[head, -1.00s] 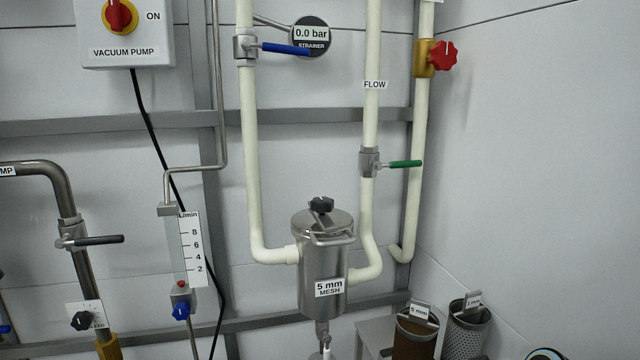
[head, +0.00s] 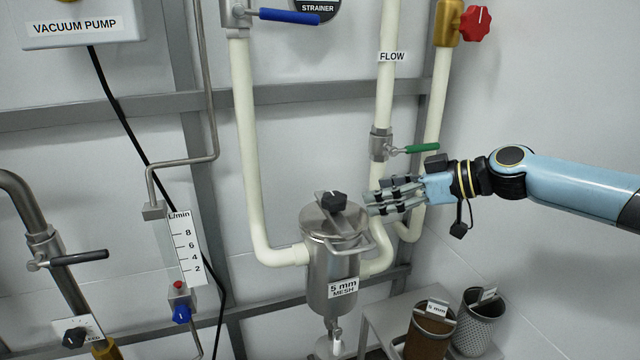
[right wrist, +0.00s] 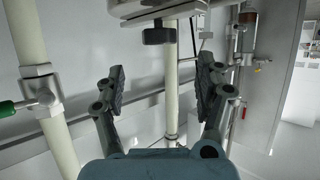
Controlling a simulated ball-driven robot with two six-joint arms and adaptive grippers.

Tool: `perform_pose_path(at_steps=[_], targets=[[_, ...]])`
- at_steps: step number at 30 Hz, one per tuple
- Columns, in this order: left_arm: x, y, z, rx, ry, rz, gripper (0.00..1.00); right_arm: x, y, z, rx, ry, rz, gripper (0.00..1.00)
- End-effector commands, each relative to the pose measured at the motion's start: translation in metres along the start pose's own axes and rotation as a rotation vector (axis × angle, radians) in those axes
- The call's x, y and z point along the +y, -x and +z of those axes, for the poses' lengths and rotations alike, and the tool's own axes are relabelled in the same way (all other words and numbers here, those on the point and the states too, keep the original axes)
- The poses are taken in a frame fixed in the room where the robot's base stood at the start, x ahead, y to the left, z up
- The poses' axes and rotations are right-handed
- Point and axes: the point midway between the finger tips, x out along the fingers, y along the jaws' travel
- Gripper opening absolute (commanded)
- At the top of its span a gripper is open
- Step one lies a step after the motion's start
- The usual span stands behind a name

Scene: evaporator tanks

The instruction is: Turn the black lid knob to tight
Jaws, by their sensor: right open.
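The black lid knob (head: 334,201) sits on a bar across the lid of the steel strainer pot (head: 330,275), labelled 5 mm mesh. My right gripper (head: 372,203) comes in from the right, just right of the knob, and appears apart from it. In the right wrist view, which looks upside down, the gripper (right wrist: 160,82) is open with nothing between its fingers. The black knob (right wrist: 158,36) shows there beyond the fingertips, towards the top edge. My left gripper is not in view.
A green-handled valve (head: 421,148) is on the pipe close above my right gripper. A bail handle (head: 362,245) rises at the pot's front right. White pipes flank the pot. Two mesh baskets (head: 428,332) (head: 475,323) stand at lower right.

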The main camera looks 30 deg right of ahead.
Motion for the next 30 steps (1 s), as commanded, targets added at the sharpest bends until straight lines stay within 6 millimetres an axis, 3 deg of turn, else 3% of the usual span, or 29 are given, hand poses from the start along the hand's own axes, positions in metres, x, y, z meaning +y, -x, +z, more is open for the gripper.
perform_pose_path(at_steps=[5, 13, 17, 21, 25, 30], targets=[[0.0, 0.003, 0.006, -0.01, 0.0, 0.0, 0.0, 0.001, -0.01, -0.002, 0.006, -0.001, 0.003, 0.71], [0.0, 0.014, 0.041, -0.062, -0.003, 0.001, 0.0, 0.0, -0.06, -0.004, 0.007, -0.004, 0.001, 0.71], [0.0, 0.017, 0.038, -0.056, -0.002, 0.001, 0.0, 0.0, -0.084, -0.003, 0.004, -0.003, 0.0, 0.71], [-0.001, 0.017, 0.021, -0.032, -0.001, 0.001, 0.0, 0.001, -0.101, -0.002, 0.002, -0.001, 0.002, 0.71], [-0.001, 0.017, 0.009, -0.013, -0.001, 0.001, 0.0, 0.001, -0.107, -0.001, 0.0, 0.0, 0.001, 0.71], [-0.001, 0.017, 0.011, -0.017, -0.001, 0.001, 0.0, 0.001, -0.108, -0.001, -0.001, 0.001, 0.001, 0.71]])
